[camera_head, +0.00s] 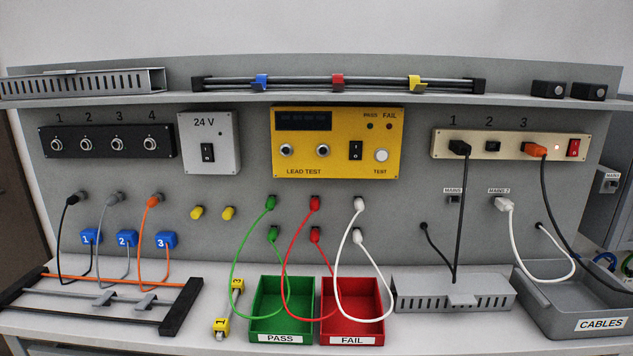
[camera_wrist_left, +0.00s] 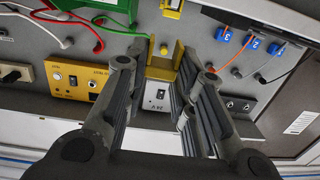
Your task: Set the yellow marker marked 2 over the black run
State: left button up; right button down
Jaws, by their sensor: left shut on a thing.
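In the left wrist view my left gripper (camera_wrist_left: 158,78) is shut on a yellow marker (camera_wrist_left: 160,70), held between its fingertips in front of the grey panel. No number on it is readable. In the head view neither gripper shows. The black run (camera_head: 62,235) hangs from the leftmost plug and goes down toward the rack. A blue marker 1 (camera_head: 90,238) sits beside its lower part. The black run also shows at the right of the left wrist view (camera_wrist_left: 272,75). Yellow markers 3 (camera_head: 237,285) and 1 (camera_head: 221,325) sit on a small bar.
Grey and orange runs hang right of the black one, with blue markers 2 (camera_head: 127,238) and 3 (camera_head: 166,239). A rack with black end bars (camera_head: 182,306) lies below. Green (camera_head: 256,334) and red (camera_head: 382,327) bins and looping leads stand to the right.

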pick_arm(q)
jog(key=s+f, duration=0.3)
jog(key=s, duration=0.5)
jog(key=shift+s+f, duration=0.15)
jog(key=shift+s, duration=0.15)
jog(key=shift+w, duration=0.1)
dwell(0.4)
jog(key=w+d+r+b, duration=0.3)
jog(key=w+r, duration=1)
jog(key=w, duration=0.3)
jog(key=shift+h, duration=0.3)
